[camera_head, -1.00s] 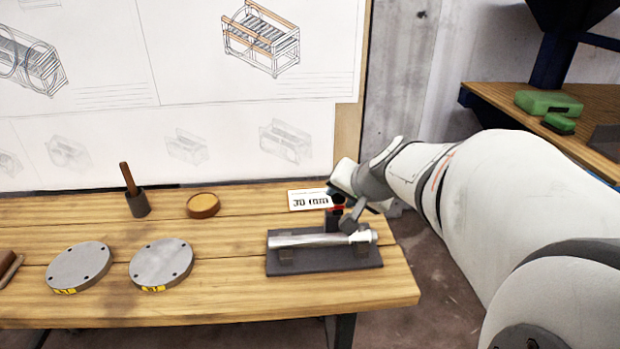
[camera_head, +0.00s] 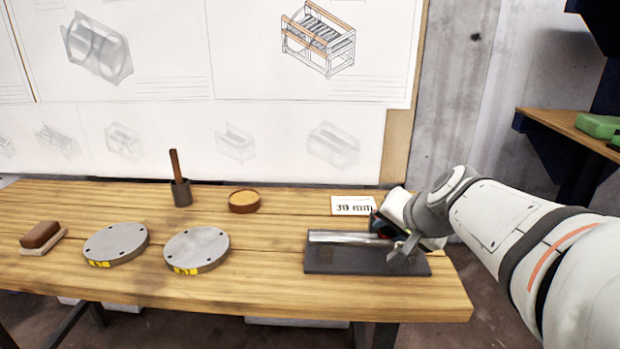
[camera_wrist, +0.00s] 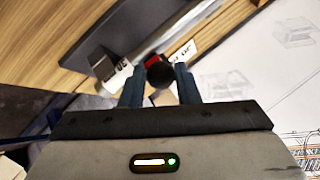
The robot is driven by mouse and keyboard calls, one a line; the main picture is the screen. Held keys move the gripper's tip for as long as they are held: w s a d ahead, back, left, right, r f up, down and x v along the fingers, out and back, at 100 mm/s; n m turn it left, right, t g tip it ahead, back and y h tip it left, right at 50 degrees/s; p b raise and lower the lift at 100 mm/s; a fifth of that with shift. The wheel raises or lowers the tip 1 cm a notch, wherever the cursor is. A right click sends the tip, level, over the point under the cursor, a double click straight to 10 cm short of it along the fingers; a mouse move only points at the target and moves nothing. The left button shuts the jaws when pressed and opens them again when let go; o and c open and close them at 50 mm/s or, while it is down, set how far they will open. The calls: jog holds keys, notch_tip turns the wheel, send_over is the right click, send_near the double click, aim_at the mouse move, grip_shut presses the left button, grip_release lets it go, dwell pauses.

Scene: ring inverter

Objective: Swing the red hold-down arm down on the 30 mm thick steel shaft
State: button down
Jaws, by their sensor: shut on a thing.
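The steel shaft (camera_head: 340,237) lies along a dark base plate (camera_head: 345,263) near the bench's right end. My gripper (camera_head: 398,246) is low over the shaft's right part and hides it. In the wrist view my gripper (camera_wrist: 160,84) has its two fingers around a round black knob (camera_wrist: 159,73). A bit of the red hold-down arm (camera_wrist: 152,60) shows just beyond the knob. The shaft (camera_wrist: 172,38) and plate (camera_wrist: 108,42) lie beyond the fingers. Whether the red arm touches the shaft is hidden.
A "30 mm" card (camera_head: 352,206) stands behind the fixture. Bare bench lies between the flanges and plate.

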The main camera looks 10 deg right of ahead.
jog(key=shift+s+f, duration=0.25)
jog(key=shift+f, duration=0.45)
jog(key=shift+s+f, duration=0.2)
jog(key=shift+f, duration=0.45)
jog(key=c, duration=1.3)
grip_release()
jog(key=shift+d, duration=0.1)
jog(key=shift+o, duration=1)
jog(key=shift+w+r, duration=0.1)
jog(key=shift+r, duration=0.1)
jog(key=shift+w+r, duration=0.1)
jog(key=shift+r, duration=0.05)
jog(key=shift+r, duration=0.15)
notch_tip(320, 180, up, 10)
jog(key=p, duration=0.7)
jog(key=shift+f, duration=0.25)
